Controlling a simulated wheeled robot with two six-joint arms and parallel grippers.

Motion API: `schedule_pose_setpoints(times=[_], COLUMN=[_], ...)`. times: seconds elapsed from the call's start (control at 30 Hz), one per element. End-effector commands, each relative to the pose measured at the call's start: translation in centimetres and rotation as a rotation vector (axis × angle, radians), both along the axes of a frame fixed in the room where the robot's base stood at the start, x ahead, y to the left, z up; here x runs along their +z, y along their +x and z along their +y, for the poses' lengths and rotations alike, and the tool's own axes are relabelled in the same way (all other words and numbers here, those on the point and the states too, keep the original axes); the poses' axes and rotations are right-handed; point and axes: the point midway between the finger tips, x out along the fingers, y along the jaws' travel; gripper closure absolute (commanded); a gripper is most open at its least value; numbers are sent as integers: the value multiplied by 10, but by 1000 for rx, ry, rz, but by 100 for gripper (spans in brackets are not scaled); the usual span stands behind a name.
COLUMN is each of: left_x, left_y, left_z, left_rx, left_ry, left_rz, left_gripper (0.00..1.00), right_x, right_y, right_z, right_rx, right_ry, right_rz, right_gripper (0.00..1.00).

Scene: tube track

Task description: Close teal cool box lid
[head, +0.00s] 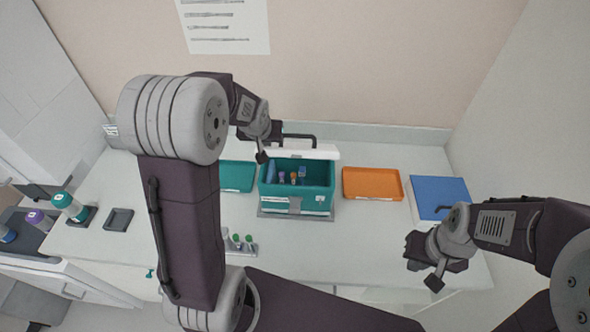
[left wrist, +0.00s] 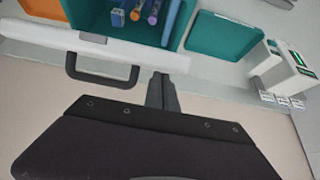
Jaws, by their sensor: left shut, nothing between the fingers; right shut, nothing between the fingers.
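The teal cool box (head: 297,198) stands on the counter in the middle of the head view, with several capped tubes (head: 293,178) inside. Its white lid (head: 312,152) is open, raised at the back edge with a dark handle (head: 298,137). My left gripper (head: 262,156) is shut and empty at the lid's left end. In the left wrist view the fingers (left wrist: 162,82) show beside the white lid (left wrist: 110,46) and its handle (left wrist: 102,76); I cannot tell whether they touch it. My right gripper (head: 420,275) is shut and empty above the counter's right front.
A small rack with tubes (head: 240,246) stands in front, partly hidden by my left arm. A wall rises behind.

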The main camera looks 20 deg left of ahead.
Motion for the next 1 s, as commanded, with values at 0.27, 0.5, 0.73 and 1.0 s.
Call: schedule_pose_setpoints(times=[0.27, 0.5, 0.73, 1.0], left_x=[-20, -19, -22, -43], left_y=[-17, -21, -21, -31], left_z=[-5, -5, -6, -8], left_rx=[-2, -1, -1, -1], left_ry=[1, 0, 1, 1], left_rz=[0, 1, 0, 0], left_gripper=[100, 100, 100, 100], right_x=[-26, -26, -29, -54], right_y=[0, 0, 0, 0], right_z=[0, 0, 0, 0], right_rx=[0, 0, 0, 0], right_ry=[0, 0, 0, 0], right_rz=[0, 0, 0, 0], right_gripper=[100, 100, 100, 100])
